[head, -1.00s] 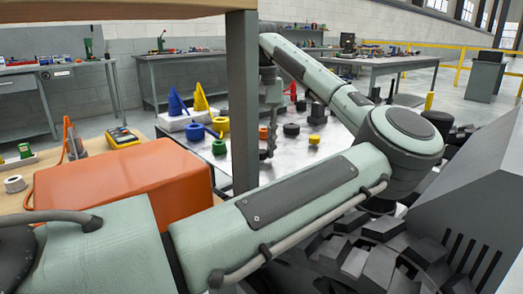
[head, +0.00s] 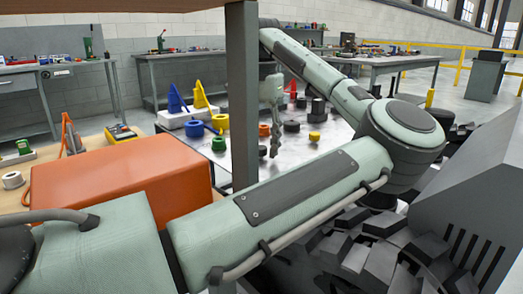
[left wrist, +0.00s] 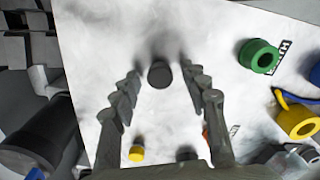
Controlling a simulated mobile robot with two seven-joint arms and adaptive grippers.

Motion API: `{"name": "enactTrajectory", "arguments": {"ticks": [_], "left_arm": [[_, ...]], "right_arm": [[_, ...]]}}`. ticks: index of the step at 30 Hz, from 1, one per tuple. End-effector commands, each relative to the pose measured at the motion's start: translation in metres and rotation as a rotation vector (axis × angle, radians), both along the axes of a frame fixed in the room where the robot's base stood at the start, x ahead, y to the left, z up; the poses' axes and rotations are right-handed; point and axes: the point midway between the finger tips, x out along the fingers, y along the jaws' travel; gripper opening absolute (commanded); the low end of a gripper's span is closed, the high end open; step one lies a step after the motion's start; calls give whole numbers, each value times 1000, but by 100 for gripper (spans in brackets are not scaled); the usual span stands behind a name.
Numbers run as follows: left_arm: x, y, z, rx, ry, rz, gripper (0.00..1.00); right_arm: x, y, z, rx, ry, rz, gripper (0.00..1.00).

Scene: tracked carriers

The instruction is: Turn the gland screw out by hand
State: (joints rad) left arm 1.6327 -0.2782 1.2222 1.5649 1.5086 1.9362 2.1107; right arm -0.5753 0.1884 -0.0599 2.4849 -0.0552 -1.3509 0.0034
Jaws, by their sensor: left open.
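My left gripper (head: 269,149) hangs fingers down over the light metal table (head: 310,150), seen past a dark post. In the left wrist view the left gripper (left wrist: 160,72) is open, its two jointed fingers well apart. A dark round piece (left wrist: 160,76) shows between the fingertips, with no visible contact. I cannot tell for sure whether this is the gland screw, and its thread is not visible. In the head view several dark round pieces, one a black disc (head: 291,127), stand right of the gripper. My right gripper is not in view.
A green ring piece (left wrist: 259,56), a yellow piece with a bore (left wrist: 299,121) and a small yellow knob (left wrist: 136,153) lie around the gripper. The grey post (head: 243,110) and an orange box (head: 120,185) stand in front. Dark tracks (head: 350,240) are at lower right.

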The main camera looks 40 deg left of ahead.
Motion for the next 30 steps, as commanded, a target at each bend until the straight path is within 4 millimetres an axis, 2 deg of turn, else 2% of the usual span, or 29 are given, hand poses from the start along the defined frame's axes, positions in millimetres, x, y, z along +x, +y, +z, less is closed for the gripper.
{"name": "enactTrajectory", "arguments": {"ticks": [8, 16, 23, 30], "left_arm": [[0, 0, -1, -1, -1, -293, 45], [0, 0, -1, 0, -1, -876, 45], [0, 0, 0, -1, -1, -1092, 45], [0, 0, -1, 0, -2, -1615, 45]], "right_arm": [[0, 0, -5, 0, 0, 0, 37], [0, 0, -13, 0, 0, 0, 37], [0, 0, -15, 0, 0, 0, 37], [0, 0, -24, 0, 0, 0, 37]]}}
